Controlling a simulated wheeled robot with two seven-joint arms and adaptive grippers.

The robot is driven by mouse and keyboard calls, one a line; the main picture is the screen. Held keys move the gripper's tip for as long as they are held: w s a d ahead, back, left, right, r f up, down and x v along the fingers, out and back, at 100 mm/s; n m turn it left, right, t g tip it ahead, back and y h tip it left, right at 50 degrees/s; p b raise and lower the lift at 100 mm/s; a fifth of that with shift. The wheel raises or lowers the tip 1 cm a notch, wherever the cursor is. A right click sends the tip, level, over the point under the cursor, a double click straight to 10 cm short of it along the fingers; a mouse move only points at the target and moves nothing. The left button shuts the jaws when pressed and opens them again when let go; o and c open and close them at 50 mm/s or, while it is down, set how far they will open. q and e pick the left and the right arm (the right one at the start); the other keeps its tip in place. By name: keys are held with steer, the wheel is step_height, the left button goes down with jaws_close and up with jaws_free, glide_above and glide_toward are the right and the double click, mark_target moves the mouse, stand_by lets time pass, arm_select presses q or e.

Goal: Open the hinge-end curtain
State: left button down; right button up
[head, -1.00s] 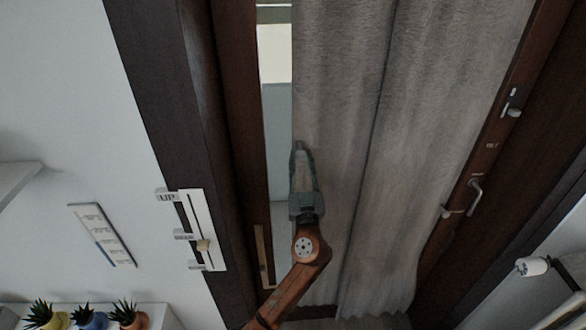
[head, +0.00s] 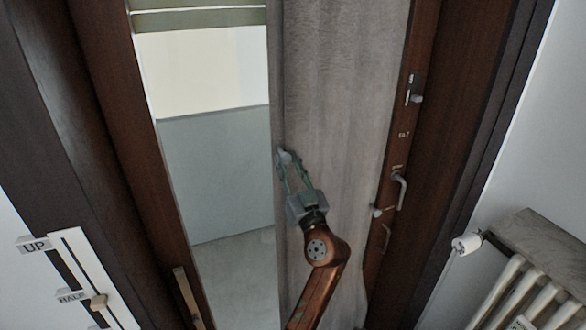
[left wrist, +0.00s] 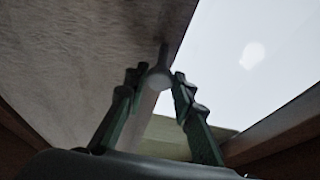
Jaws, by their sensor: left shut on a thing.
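The grey curtain (head: 335,110) hangs over the right part of the wooden door or window frame in the head view. Glass (head: 212,170) is uncovered to its left. My left gripper (head: 284,160) is at the curtain's left edge, shut on that edge. In the left wrist view the gripper (left wrist: 157,80) has its fingers on either side of a small pale round piece (left wrist: 158,77) at the curtain edge (left wrist: 120,40). Handles (head: 400,188) sit on the right side of the frame. My right gripper is not in view.
A wall panel with a slider marked UP and HALF (head: 90,285) is at lower left. A white radiator (head: 525,290) with a valve knob (head: 466,244) stands at lower right. A wooden strip (head: 188,297) is on the left frame post.

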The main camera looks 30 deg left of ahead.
arm_select(q)
steer(key=c, duration=1.6)
jaws_free()
steer(key=v, duration=1.2)
steer(key=shift+w, duration=0.1)
